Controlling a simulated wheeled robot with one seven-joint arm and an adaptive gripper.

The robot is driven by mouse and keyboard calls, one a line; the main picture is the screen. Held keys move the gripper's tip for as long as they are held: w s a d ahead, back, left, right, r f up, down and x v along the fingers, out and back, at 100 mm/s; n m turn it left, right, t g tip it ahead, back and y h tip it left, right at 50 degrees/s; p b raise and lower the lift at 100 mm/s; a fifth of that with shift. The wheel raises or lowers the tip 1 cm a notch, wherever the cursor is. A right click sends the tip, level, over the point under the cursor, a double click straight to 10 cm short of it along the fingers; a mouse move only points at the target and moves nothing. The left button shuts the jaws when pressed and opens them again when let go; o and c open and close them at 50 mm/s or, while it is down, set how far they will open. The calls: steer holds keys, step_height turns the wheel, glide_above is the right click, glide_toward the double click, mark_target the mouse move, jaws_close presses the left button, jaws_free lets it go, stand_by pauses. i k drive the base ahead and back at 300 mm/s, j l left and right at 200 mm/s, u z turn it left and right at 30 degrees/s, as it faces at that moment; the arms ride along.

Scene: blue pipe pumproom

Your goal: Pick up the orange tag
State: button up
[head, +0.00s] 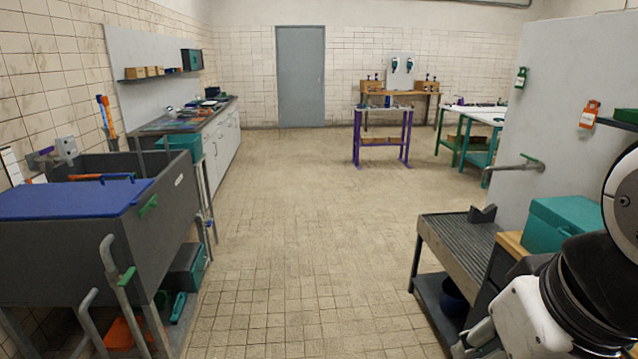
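The orange tag (590,114) hangs on the pale partition wall at the right. A green tag (521,77) hangs on the same partition, further left and higher. Parts of my arm show at the lower right edge, below the orange tag and apart from it. My gripper's fingers cannot be made out in this view.
A grey ribbed bench (462,245) and a teal box (562,222) stand below the partition. A pipe with a green handle (530,162) juts from the partition. A dark sink unit (150,225) stands at left. The tiled floor (300,220) between is clear.

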mark_target(589, 117)
steer(key=i+j+u, duration=0.15)
steer(key=i, duration=1.55)
steer(key=i+z, duration=0.15)
steer(key=i, duration=0.5)
steer(key=i+j+z, duration=0.15)
steer(key=i, duration=0.5)
steer(key=i+z, duration=0.25)
steer(key=z, duration=0.2)
steer(key=i+j+z, duration=0.15)
steer(key=z, duration=0.3)
steer(key=i+j+z, duration=0.2)
steer(key=z, duration=0.2)
steer(key=i+j+z, duration=0.2)
steer(key=z, duration=0.25)
